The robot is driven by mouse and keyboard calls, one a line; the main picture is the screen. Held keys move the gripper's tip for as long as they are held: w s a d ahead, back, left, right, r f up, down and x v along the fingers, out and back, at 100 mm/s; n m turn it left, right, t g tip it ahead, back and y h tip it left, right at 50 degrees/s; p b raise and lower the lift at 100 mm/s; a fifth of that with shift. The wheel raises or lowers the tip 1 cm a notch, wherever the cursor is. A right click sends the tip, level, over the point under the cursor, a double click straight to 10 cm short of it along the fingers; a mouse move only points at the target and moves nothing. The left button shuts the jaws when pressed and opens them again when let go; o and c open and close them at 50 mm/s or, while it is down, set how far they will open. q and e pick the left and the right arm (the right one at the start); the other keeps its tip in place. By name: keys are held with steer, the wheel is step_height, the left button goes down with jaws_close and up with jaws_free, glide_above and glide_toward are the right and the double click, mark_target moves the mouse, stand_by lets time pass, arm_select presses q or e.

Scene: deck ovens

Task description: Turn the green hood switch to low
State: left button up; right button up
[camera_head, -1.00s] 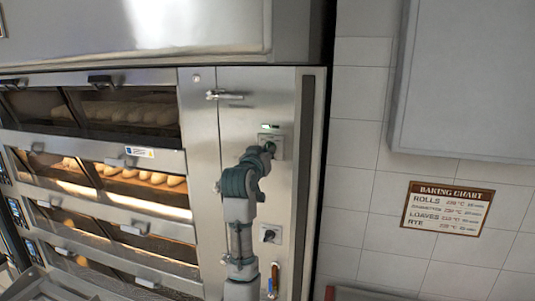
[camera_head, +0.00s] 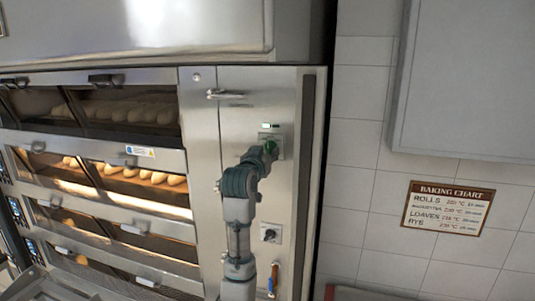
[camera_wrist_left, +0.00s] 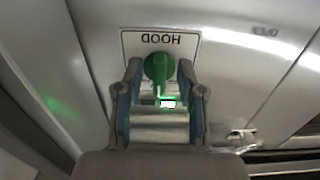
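The green hood switch (camera_head: 270,148) is a round knob on a small plate on the steel panel right of the ovens. In the left wrist view the green knob (camera_wrist_left: 157,67) sits under the upside-down word HOOD. My left gripper (camera_head: 263,157) is at the switch. In the wrist view its two fingers (camera_wrist_left: 159,72) stand apart, one on each side of the knob, with small gaps. A small lit indicator (camera_head: 266,126) above the switch looks white, with green beside it. The knob's exact setting is hard to read. My right gripper is out of view.
A second, dark knob (camera_head: 270,234) is lower on the panel, right of my left arm. A steel handle (camera_head: 225,94) juts out above the switch. Oven decks with bread are at left. A baking chart (camera_head: 447,208) hangs on the tiled wall.

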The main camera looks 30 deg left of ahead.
arm_select(q)
steer(key=v, duration=1.2)
steer(key=shift+w, duration=0.1)
